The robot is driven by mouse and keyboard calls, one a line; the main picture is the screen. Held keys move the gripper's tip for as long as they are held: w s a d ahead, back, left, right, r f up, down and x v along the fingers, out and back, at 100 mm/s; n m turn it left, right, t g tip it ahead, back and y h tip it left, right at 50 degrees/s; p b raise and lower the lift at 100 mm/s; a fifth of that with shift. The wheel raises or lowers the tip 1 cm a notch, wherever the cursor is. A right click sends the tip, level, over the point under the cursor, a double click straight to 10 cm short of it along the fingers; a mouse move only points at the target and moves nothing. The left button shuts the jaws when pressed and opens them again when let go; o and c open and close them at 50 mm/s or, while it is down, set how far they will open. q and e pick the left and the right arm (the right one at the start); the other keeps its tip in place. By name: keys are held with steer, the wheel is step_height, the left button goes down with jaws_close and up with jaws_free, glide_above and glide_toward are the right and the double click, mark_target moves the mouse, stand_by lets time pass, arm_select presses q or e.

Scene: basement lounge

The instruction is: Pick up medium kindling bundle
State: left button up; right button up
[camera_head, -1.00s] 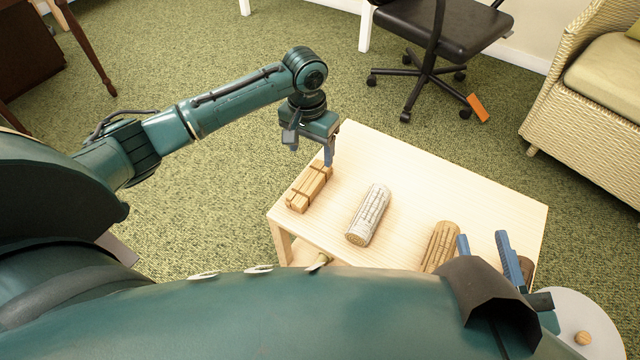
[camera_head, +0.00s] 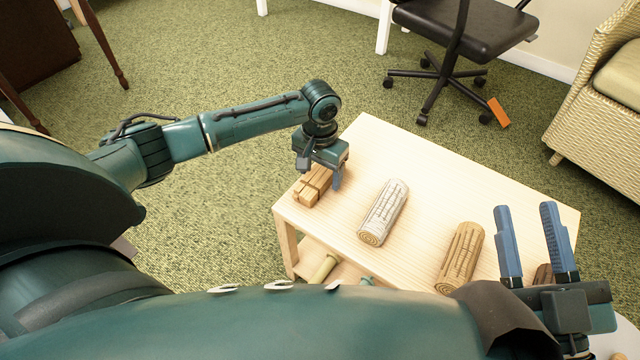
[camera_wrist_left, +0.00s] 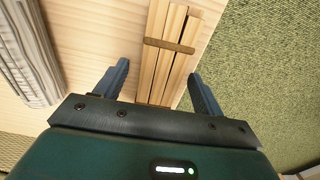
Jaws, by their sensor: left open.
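A bundle of pale square sticks with a dark band (camera_head: 308,193) lies at the left end of the light wooden table (camera_head: 400,150). It also shows in the left wrist view (camera_wrist_left: 165,65). My left gripper (camera_head: 320,178) is open just above this bundle. In the left wrist view its fingers (camera_wrist_left: 158,72) stand on either side of the bundle, with nothing gripped. A grey-white round bundle (camera_head: 383,212) and a brown round bundle (camera_head: 461,257) lie further right. I cannot tell which is called medium. My right gripper (camera_head: 526,215) is open and empty at the table's right end.
A dark brown piece (camera_head: 542,275) is partly hidden behind my right gripper. A black office chair (camera_head: 455,30) and a wicker armchair (camera_head: 600,110) stand beyond. The table's far middle is clear.

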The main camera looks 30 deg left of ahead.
mark_target(320, 173)
arm_select(q)
steer(key=shift+f, duration=0.5)
steer(key=c, duration=1.1)
arm_select(e)
steer(key=shift+w+d+r+n+t, duration=0.1)
steer(key=shift+r+n+t, duration=0.2)
steer(key=shift+r, duration=0.1)
